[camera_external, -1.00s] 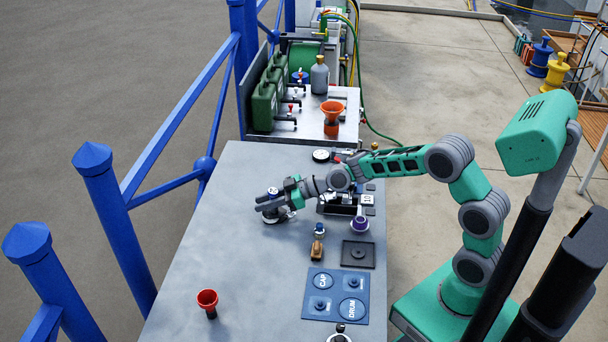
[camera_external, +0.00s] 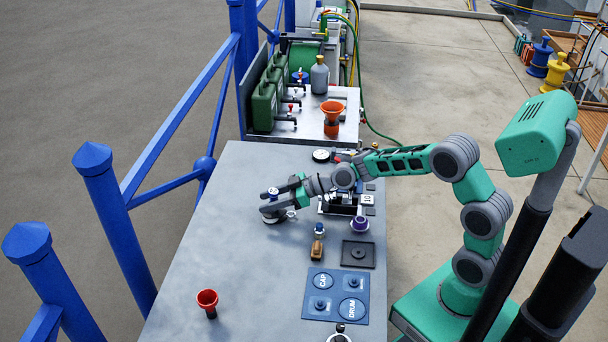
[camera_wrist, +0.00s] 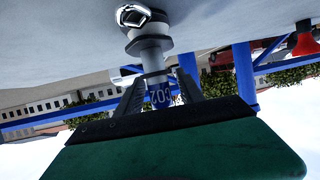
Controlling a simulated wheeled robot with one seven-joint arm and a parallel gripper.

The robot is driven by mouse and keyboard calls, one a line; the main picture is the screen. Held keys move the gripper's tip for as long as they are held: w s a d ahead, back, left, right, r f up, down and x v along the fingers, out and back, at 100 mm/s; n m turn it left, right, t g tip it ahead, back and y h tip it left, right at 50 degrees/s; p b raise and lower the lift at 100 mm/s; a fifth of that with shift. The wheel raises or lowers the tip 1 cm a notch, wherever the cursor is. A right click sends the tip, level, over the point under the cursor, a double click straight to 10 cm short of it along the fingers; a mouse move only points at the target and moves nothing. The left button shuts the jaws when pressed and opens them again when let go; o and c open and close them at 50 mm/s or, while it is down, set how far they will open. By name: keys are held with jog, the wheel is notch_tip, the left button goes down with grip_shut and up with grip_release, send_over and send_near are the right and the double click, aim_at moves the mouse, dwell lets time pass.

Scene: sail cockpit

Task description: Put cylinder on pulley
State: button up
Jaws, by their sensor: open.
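A cylinder with a blue band marked CO2 (camera_wrist: 159,96) stands between the fingers of my gripper (camera_wrist: 160,88) in the wrist view, which shows the scene upside down. The fingers are spread on either side of it. The cylinder's grey neck meets a round grey flanged piece, perhaps the pulley (camera_wrist: 150,46), with a chrome ring at the table. Whether they are joined or just touching I cannot tell.
The grey table (camera_external: 235,270) is mostly clear on the left. A blue CAP/DRUM board (camera_external: 336,296), a dark square plate (camera_external: 358,254), a purple part (camera_external: 360,224) and a brown-handled tool (camera_external: 317,249) lie to the right of my gripper.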

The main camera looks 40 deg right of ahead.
jog(key=v, duration=1)
jog(key=shift+s+d+b, duration=0.15)
jog(key=shift+d+b, duration=0.05)
jog(key=shift+b, duration=0.2)
